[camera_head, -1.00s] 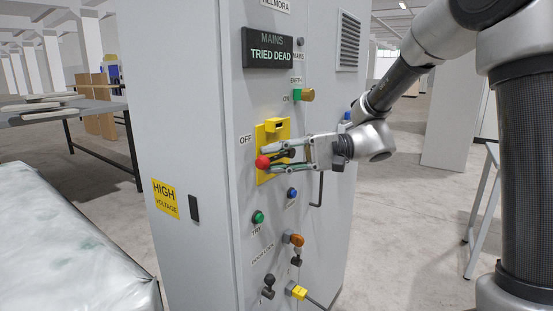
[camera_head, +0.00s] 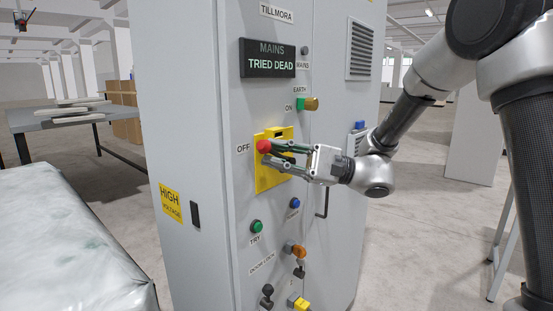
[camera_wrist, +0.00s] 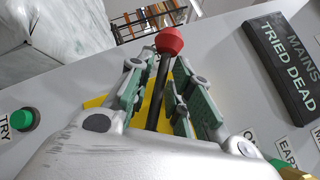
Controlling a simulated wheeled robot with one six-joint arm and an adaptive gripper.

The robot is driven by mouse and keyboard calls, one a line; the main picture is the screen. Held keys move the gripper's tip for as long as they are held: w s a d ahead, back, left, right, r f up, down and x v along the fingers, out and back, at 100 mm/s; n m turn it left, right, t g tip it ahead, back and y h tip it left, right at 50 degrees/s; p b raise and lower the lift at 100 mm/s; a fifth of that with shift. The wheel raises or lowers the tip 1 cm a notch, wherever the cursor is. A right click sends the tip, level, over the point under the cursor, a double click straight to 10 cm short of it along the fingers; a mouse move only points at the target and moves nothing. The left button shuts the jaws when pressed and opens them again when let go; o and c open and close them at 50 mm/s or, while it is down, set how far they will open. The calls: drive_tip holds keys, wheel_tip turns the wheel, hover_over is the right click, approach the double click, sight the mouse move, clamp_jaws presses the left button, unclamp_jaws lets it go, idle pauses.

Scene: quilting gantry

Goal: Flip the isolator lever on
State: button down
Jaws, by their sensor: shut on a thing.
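The isolator lever has a red ball knob (camera_head: 264,146) and a dark shaft, on a yellow plate (camera_head: 263,181) on the grey cabinet's front. In the head view the knob stands level with the OFF label, left of the plate's middle. My gripper (camera_head: 277,157) reaches in from the right and is shut on the lever. In the wrist view the dark shaft (camera_wrist: 160,88) runs between the green-padded fingers of my gripper (camera_wrist: 157,85), with the red knob (camera_wrist: 170,41) beyond the fingertips. The lever's pivot is hidden by the gripper.
The cabinet display (camera_head: 268,58) reads MAINS TRIED DEAD. An ON label and a green-and-brass EARTH part (camera_head: 308,104) sit above the plate. A green TRY button (camera_head: 256,226), a blue button (camera_head: 294,203) and several lower fittings sit below. A pale covered surface (camera_head: 65,240) stands at left.

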drive_tip(key=shift+r, duration=0.25)
idle(0.3)
drive_tip(key=c, duration=1.5)
unclamp_jaws()
drive_tip(key=shift+s, duration=0.15)
drive_tip(key=shift+c, duration=0.2)
drive_tip(key=shift+d+f, duration=0.15)
drive_tip(key=shift+d, duration=0.1)
drive_tip(key=v, duration=0.7)
drive_tip(key=shift+d, duration=0.2)
drive_tip(key=shift+f, duration=0.1)
